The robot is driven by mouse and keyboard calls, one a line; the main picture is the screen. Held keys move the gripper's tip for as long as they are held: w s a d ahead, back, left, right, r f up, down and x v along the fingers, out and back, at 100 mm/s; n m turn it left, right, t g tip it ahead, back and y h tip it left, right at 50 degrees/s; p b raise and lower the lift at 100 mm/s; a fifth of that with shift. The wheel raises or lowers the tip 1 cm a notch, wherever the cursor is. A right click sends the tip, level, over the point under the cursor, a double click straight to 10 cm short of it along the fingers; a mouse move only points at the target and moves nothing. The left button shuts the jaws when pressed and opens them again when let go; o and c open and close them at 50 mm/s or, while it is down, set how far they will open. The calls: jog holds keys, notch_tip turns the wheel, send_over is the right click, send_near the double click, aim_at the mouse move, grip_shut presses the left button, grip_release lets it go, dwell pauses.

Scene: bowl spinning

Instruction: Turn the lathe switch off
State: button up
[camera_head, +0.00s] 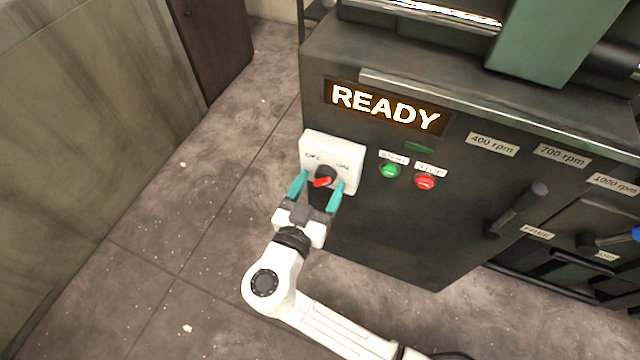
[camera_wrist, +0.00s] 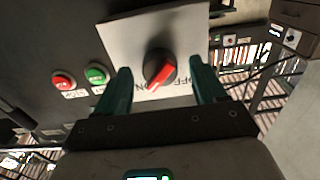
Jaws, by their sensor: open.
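The lathe switch is a black rotary knob (camera_head: 327,172) with a red handle on a white plate (camera_head: 318,146) marked OFF at left and ON at right. It also shows in the wrist view (camera_wrist: 166,72), where one end of the red handle lies beside the ON mark. My gripper (camera_head: 318,182) is open, its teal fingers on either side of the knob. In the wrist view the fingers (camera_wrist: 160,66) reach toward the plate, with space between each finger and the knob. I cannot tell whether the fingertips touch the plate.
A green start button (camera_head: 390,171) and a red stop button (camera_head: 425,182) sit right of the plate. A lit READY display (camera_head: 385,107) is above. A lever (camera_head: 518,208) sticks out further right on the dark lathe cabinet. The floor at left is clear.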

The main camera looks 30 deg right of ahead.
jog(key=shift+w+d, duration=0.25)
jog(key=shift+d, duration=0.05)
jog(key=shift+c, duration=0.2)
jog(key=c, duration=1)
